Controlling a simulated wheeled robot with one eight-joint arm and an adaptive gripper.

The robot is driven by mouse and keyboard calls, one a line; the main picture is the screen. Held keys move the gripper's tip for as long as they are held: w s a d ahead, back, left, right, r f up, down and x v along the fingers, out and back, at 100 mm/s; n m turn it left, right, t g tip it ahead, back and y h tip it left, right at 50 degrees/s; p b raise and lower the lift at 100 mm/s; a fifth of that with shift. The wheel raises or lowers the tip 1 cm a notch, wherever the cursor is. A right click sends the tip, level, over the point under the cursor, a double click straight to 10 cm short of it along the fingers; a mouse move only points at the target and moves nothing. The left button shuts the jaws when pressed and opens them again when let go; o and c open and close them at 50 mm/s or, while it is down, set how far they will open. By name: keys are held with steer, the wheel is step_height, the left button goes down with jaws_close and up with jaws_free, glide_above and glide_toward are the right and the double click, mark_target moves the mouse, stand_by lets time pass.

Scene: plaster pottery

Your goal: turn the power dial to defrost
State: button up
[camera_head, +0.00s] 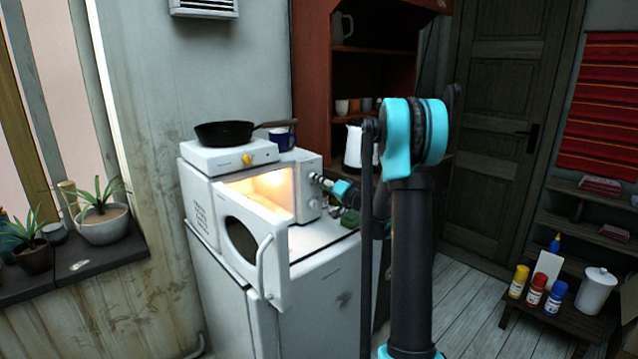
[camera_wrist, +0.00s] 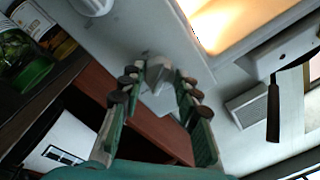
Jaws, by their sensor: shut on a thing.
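The white microwave (camera_head: 205,205) stands on a white cabinet with its door (camera_head: 245,250) swung open and its inside lit. Its control panel is to the right of the opening and carries an upper and a lower dial. My gripper (camera_head: 319,179) reaches in from the right to the upper dial. In the wrist view my gripper (camera_wrist: 158,82) has its fingers on both sides of this pale dial (camera_wrist: 157,70), shut on it. The lower dial (camera_head: 312,203) is free and also shows in the wrist view (camera_wrist: 92,4). I cannot read the dial markings.
A hot plate (camera_head: 205,157) with a dark pan (camera_head: 223,133) and a blue mug (camera_head: 283,138) stand on top of the microwave. The open door juts out in front.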

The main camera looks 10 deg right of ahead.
stand_by(0.4)
steer(key=o, duration=1.2)
steer(key=shift+c, duration=0.2)
steer(key=v, duration=1.2)
steer(key=shift+f, duration=0.1)
